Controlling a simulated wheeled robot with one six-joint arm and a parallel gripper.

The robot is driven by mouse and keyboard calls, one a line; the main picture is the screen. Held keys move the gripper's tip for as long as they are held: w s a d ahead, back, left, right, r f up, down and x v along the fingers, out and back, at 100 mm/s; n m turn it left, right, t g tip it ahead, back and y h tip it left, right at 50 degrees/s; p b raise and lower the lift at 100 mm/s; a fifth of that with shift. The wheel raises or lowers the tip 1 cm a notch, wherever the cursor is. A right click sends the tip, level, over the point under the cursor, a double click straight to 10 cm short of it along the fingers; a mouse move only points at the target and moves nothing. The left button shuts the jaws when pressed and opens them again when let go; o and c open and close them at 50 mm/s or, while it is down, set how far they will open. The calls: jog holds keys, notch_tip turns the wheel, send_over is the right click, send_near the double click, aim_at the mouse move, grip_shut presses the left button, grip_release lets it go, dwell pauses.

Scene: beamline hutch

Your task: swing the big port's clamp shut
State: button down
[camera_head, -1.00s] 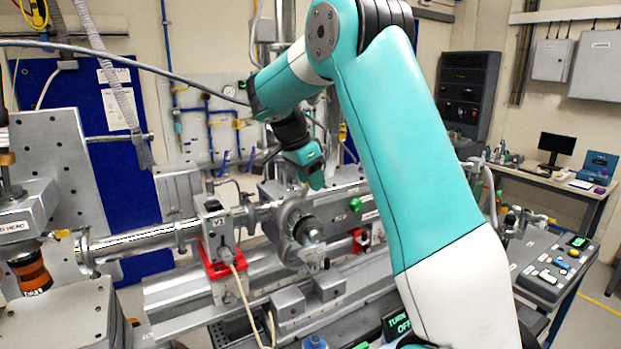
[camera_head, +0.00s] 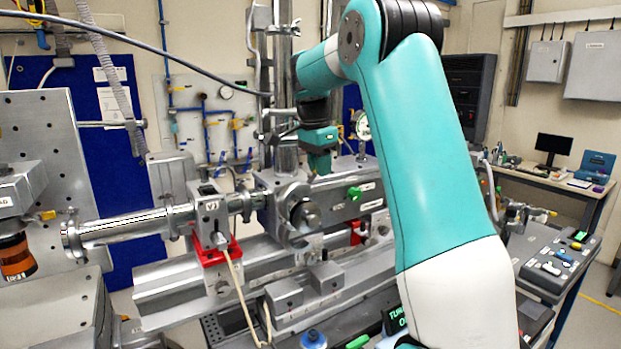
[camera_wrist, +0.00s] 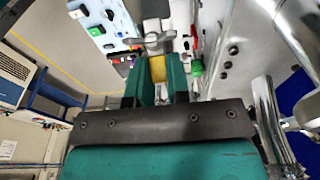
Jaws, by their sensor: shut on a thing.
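The big port seems to be the round grey flanged port (camera_head: 303,212) on the front of the metal chamber (camera_head: 345,198) in the head view. My gripper (camera_head: 320,168) points down just above and behind this port, beside a vertical metal post. In the wrist view my teal fingers (camera_wrist: 158,85) are closed on a small yellow piece (camera_wrist: 157,68). A grey winged metal part (camera_wrist: 154,40) shows just beyond the fingertips. I cannot tell whether these parts belong to the clamp, or how far the clamp stands open. My arm and the port hide the contact in the head view.
The vertical post (camera_head: 285,95) stands close to the left of my gripper. A green knob (camera_head: 354,193) sits on the chamber's front. A control panel (camera_head: 555,262) stands at right.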

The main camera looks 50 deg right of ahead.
jog(key=s+d+f+t+y+p, duration=0.1)
jog(key=d+f+y+p, duration=0.1)
jog(key=f+y+p, duration=0.3)
jog(key=d+f+t+y+p, duration=0.1)
jog(key=d+f+y+p, duration=0.2)
jog(key=p, duration=0.8)
notch_tip(320, 180, down, 4)
jog(key=shift+s+d+r+t+y, duration=0.1)
jog(key=shift+s+d+t+y, duration=0.25)
jog(key=shift+y, duration=0.65)
jog(key=c, duration=1.1)
grip_release()
